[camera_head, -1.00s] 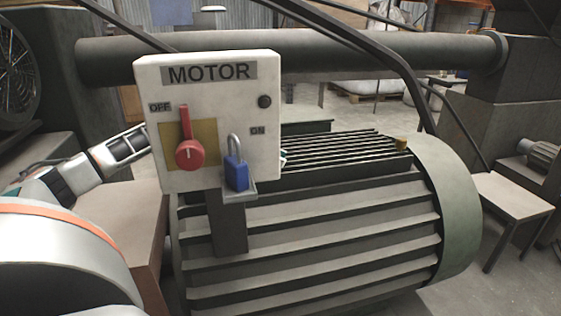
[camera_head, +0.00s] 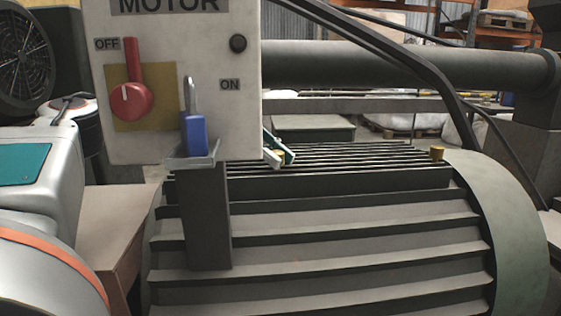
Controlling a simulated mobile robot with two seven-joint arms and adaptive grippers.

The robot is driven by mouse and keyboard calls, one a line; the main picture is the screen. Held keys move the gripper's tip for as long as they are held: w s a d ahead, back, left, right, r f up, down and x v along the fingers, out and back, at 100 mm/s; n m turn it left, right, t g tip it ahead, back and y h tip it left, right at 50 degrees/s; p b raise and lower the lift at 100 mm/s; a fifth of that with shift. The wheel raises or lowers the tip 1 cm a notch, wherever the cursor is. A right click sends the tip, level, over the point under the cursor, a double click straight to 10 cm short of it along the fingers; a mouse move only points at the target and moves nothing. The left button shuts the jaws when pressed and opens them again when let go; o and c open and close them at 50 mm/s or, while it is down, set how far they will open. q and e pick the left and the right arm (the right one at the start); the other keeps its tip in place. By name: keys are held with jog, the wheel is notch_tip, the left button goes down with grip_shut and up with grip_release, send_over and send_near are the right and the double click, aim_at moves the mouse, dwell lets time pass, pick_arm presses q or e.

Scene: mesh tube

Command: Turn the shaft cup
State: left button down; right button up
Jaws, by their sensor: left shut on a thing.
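My left gripper (camera_head: 279,148) shows only in part, as small teal and pale fingers just past the right edge of the motor switch box. The box hides the rest of it. It is shut on a small brass-yellow cup (camera_head: 279,154) at the top of the ribbed motor, and little of that cup shows. A second brass cup (camera_head: 437,153) stands free on the motor's right end. The large grey motor (camera_head: 340,235) fills the lower middle. My right gripper is not in view.
The white switch box (camera_head: 215,80) stands in front, with its red lever (camera_head: 132,88) upright by OFF and a blue padlock (camera_head: 194,133) at its lower edge. A dark bent bar (camera_head: 400,62) passes above the motor. A thick pipe (camera_head: 350,66) runs behind.

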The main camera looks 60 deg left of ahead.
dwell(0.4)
pick_arm(q)
jog(key=c, duration=1.8)
grip_release()
jog(key=shift+o, duration=0.2)
jog(key=v, duration=0.6)
jog(key=shift+a, duration=0.25)
jog(key=shift+s+a+r, duration=0.1)
jog(key=shift+a+r, duration=0.15)
jog(key=shift+a, duration=0.2)
jog(key=shift+r, duration=0.1)
